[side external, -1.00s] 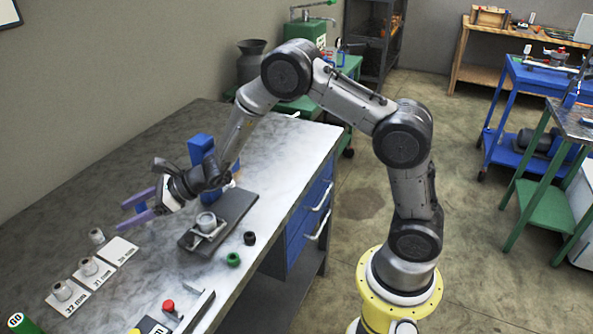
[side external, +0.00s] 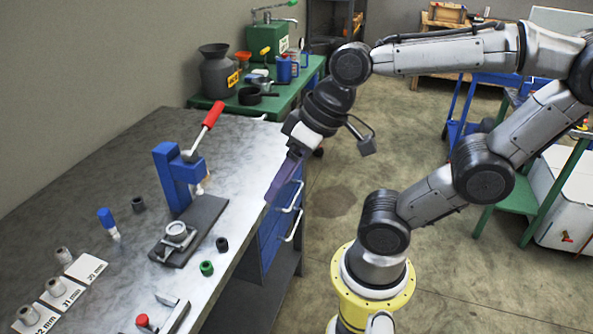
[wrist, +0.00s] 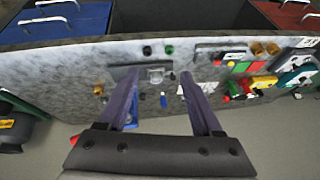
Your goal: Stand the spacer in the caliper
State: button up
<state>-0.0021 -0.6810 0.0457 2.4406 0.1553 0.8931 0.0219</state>
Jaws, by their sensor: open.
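Grey cylindrical spacers stand by size cards at the bench's left: one (side external: 29,314) on the 32 mm card, one (side external: 55,287) on the 31 mm card, one (side external: 62,256) at the third card. The pictures do not show which is meant. A metal fixture with a red knob (side external: 142,320), probably the caliper, lies near the front edge, partly cut off by the frame; no spacer is visible in it. My gripper (side external: 272,195) is open and empty, its purple fingers tilted down at the bench's right edge. In the wrist view its fingertips (wrist: 160,74) are spread wide.
A blue press (side external: 170,180) with a red lever stands mid-bench, its dark base (side external: 205,217) holding a grey ring. A black nut (side external: 222,244), a green nut (side external: 206,268) and a blue-capped bottle (side external: 107,220) stand nearby. The bench's far right is bare.

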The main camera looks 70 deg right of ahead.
jog(key=shift+o, duration=0.4)
jog(key=s+d, duration=0.1)
jog(key=d+n+h, duration=0.1)
jog(key=shift+s+d, duration=0.4)
